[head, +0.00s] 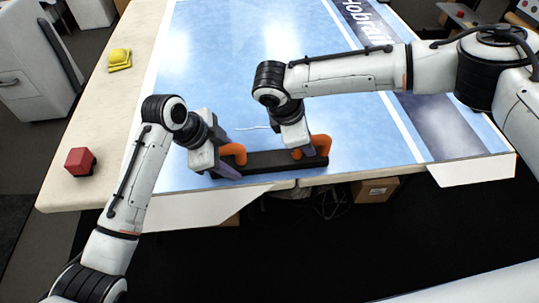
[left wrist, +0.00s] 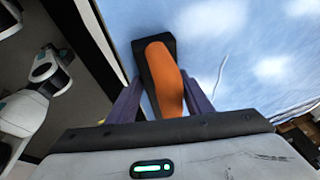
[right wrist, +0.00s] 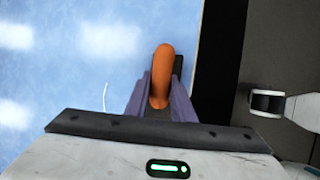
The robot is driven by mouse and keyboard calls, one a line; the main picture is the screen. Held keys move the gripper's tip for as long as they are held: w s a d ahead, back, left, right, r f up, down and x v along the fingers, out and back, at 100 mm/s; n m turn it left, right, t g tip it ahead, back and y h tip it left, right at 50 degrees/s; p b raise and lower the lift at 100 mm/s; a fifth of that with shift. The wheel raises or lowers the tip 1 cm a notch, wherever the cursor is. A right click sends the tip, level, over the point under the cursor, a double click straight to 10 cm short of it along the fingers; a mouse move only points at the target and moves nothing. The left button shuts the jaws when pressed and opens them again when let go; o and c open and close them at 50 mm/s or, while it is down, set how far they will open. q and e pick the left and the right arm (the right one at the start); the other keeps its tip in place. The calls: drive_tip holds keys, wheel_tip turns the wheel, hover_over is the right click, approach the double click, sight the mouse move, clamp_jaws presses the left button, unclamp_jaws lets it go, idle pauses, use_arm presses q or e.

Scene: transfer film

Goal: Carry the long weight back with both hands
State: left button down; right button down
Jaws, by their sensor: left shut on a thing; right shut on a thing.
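The long weight is a black bar (head: 268,161) with an orange handle at each end. It lies along the near edge of the blue-topped table (head: 225,60) in the head view; I cannot tell whether it touches the surface. My left gripper (head: 232,165) is shut on the left orange handle (head: 234,152), which also shows between the purple fingers in the left wrist view (left wrist: 165,80). My right gripper (head: 302,151) is shut on the right orange handle (head: 322,145), which also shows in the right wrist view (right wrist: 162,75). The fingers hide parts of both handles.
A thin white cable (head: 254,127) lies behind the bar. A cardboard box (head: 375,190) is below the table. The blue top behind the bar is mostly clear.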

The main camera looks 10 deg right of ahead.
sight(231, 148)
use_arm(q)
drive_tip(key=shift+w+r, duration=0.2)
drive_tip(key=shift+r, duration=0.15)
use_arm(e)
drive_tip(key=shift+w+r, duration=0.25)
